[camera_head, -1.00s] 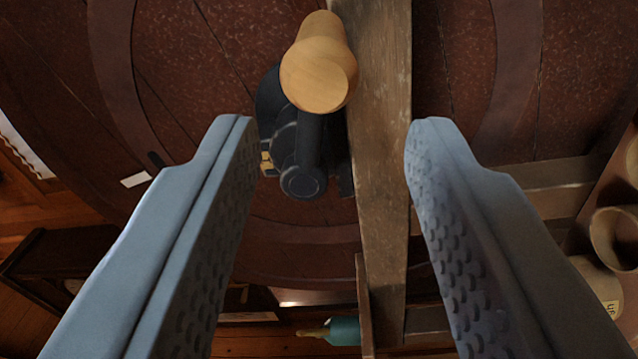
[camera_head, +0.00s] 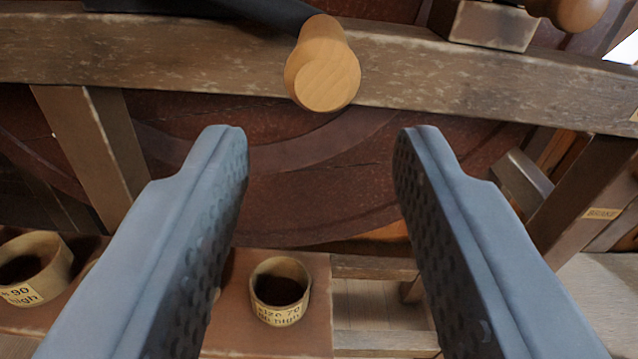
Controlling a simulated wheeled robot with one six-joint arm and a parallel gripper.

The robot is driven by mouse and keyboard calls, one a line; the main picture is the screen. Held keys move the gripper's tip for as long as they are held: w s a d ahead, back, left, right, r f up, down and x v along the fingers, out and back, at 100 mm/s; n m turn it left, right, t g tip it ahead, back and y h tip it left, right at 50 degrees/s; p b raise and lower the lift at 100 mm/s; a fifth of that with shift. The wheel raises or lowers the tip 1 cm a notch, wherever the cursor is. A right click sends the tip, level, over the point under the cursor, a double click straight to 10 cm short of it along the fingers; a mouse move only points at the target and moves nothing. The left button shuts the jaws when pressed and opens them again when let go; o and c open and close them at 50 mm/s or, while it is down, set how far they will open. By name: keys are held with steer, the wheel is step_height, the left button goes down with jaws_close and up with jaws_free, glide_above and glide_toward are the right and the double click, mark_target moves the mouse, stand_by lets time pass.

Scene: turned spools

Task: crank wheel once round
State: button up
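The crank's wooden handle (camera_head: 326,78) is a pale turned knob at the upper middle of the view, its round end towards me. A dark crank arm (camera_head: 235,10) runs from it to the upper left. The big red-brown wheel (camera_head: 300,190) stands behind a wooden beam. My gripper (camera_head: 321,140) is open, with its two grey textured fingers left and right of the handle's line. The handle shows above the fingertips in the picture. I cannot tell whether its far part lies between them in depth; no contact shows.
A weathered beam (camera_head: 190,58) crosses behind the handle. Below stand labelled pots, one at the middle (camera_head: 280,290) and one at the left (camera_head: 38,268). Another wooden knob (camera_head: 582,12) is at the upper right.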

steer(key=n, duration=1.3)
steer(key=shift+s+r, duration=0.1)
steer(key=shift+s, duration=0.05)
